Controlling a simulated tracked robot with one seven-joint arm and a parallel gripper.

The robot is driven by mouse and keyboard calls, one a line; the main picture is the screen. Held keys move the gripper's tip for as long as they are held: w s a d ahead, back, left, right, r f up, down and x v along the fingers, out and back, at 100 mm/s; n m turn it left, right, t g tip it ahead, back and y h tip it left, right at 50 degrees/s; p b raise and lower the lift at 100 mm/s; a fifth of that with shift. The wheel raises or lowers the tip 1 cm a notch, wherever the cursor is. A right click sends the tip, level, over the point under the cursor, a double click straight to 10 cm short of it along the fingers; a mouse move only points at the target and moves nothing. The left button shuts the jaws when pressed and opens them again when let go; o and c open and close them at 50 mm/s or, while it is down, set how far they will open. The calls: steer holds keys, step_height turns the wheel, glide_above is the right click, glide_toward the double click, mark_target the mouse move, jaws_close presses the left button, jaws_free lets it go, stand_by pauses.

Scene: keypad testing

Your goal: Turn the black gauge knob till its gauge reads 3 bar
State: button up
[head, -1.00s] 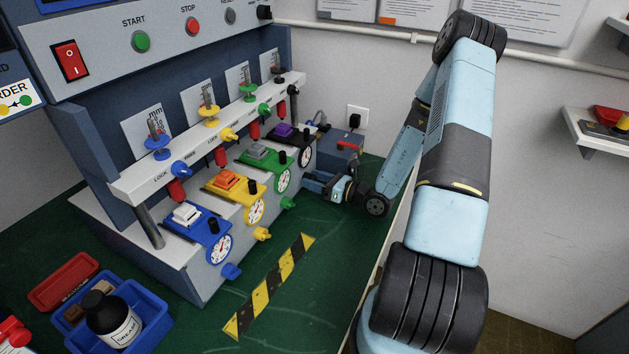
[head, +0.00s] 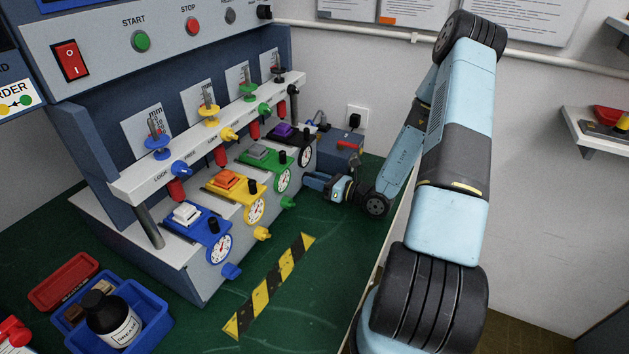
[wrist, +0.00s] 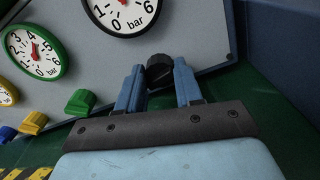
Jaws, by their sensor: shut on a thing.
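The black gauge knob (wrist: 159,68) sticks out below the black-rimmed gauge (wrist: 122,12) in the wrist view. My gripper (wrist: 158,77) is shut on this knob, with one blue finger on each side of it. The gauge's upper part is cut off at the top of the wrist view. Its 0, 6 and "bar" marks show, with part of a red needle, but I cannot tell the reading. In the head view the black gauge (head: 305,156) is small, and my gripper (head: 312,180) hides the knob beneath it.
Green (wrist: 77,103) and yellow (wrist: 34,122) knobs stand to the left in the wrist view, below their own gauges. In the head view a blue-grey box with a red handle (head: 348,146) stands behind my gripper. The green bench before the panel is mostly clear.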

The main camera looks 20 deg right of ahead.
steer(key=o, duration=1)
steer(key=shift+o, duration=0.2)
steer(key=v, duration=1.3)
steer(key=shift+s+d, duration=0.25)
steer(key=shift+d, duration=0.05)
steer(key=s+a+r+n+g+h, duration=0.1)
steer(key=s+a+r+n+g, duration=0.3)
steer(key=a+r+n+g, duration=0.4)
steer(key=s+a+r+n+g+h, duration=0.1)
steer(key=s+a+r+n+g, duration=0.25)
steer(key=r+n+g, duration=0.45)
steer(key=s+r+n+t+h, duration=0.4)
steer(key=r+n, duration=0.3)
steer(key=r, duration=0.3)
steer(key=s+d+r+n+t+h, duration=0.1)
steer(key=s+r+n+t+h, duration=0.3)
steer(key=r, duration=0.6)
steer(key=s+n+h, duration=0.2)
steer(key=s, duration=0.1)
steer(key=shift+d+r+n+t+h, duration=0.2)
steer(key=shift+r+n+t+h, duration=0.15)
steer(key=shift+n+t+h, duration=0.05)
